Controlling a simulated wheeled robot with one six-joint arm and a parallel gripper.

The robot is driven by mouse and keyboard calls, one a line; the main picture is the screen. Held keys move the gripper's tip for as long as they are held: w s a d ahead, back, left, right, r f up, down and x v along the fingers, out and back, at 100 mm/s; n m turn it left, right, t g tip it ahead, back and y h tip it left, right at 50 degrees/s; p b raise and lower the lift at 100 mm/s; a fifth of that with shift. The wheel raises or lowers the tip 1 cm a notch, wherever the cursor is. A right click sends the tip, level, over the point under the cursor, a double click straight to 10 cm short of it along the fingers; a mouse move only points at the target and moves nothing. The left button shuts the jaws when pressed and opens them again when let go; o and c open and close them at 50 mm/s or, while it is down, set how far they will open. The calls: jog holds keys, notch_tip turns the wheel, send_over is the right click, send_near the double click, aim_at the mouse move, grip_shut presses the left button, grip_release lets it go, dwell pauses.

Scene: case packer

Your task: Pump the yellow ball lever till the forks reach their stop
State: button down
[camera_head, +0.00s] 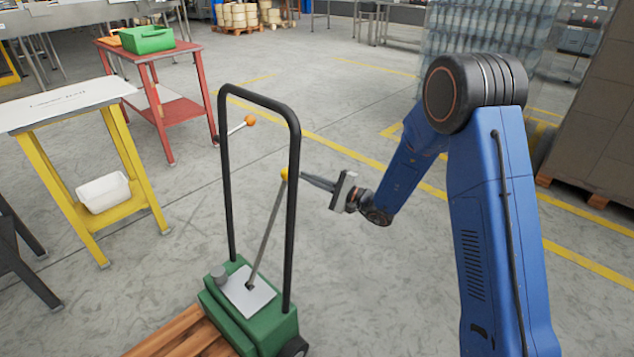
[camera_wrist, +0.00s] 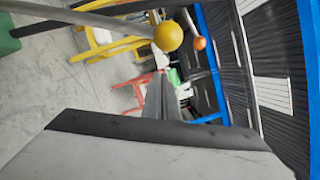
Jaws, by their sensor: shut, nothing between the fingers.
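The yellow ball (camera_head: 284,174) tops a grey lever (camera_head: 266,232) that rises, tilted, from the green pump body (camera_head: 262,322). It also shows in the wrist view (camera_wrist: 168,36). My gripper (camera_head: 303,176) is shut and empty. Its fingertips point left at the ball and end just to its right in the head view; I cannot tell whether they touch it. In the wrist view the fingers (camera_wrist: 159,80) lie below the ball. The forks are not visible; wooden slats (camera_head: 183,336) show beside the body at the lower left.
A black handle frame (camera_head: 294,215) stands around the lever, one upright close to the ball. An orange ball (camera_head: 250,120) on a rod shows beyond. A yellow table (camera_head: 60,107) and red table (camera_head: 150,50) stand left. Open floor lies behind my gripper.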

jog(key=shift+n, duration=0.8)
jog(key=s+a+r, duration=0.2)
jog(key=s+r, duration=0.1)
jog(key=shift+s+a+r, duration=0.15)
jog(key=shift+s+a, duration=0.05)
jog(key=shift+a, duration=0.1)
jog(key=d+f, duration=0.2)
jog(key=d, duration=0.9)
jog(key=shift+s+d+f, duration=0.15)
jog(key=shift+s+f, duration=0.1)
jog(key=shift+f, duration=0.1)
jog(key=shift+r, duration=0.1)
